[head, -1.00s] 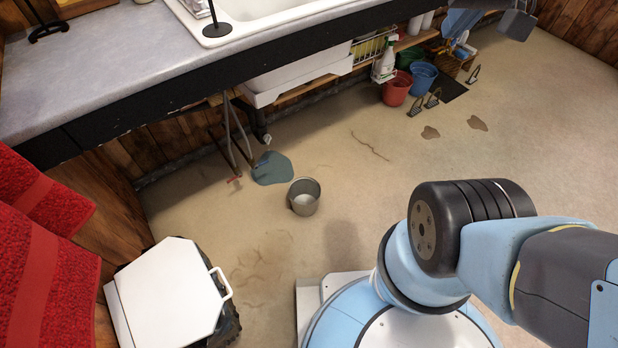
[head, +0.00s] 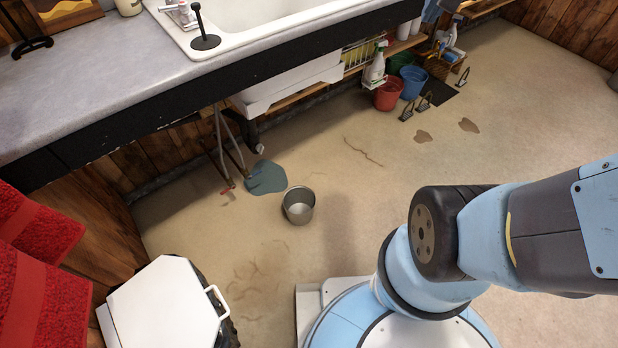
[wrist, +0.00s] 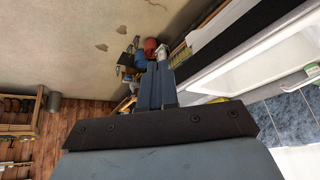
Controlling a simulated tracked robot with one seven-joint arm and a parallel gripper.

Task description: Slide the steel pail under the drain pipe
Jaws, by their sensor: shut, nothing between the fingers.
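The steel pail (head: 298,208) stands upright and open on the floor in the head view. It is just right of and nearer than a blue-grey puddle (head: 266,178), apart from it. A dark pipe (head: 251,133) with a pale lower end comes down under the counter above the puddle; it looks like the drain pipe. The pail is not beneath it. My gripper (wrist: 156,84) shows in the wrist view, shut and empty, pointing toward the buckets and counter. It is out of frame in the head view. The pail is not visible in the wrist view.
Grey legs with a red tip (head: 228,150) stand left of the puddle. A white-lidded bin (head: 165,305) is at the lower left. A red bucket (head: 388,95), a blue bucket (head: 413,80) and boot scrapers stand at the back right. Floor around the pail is clear.

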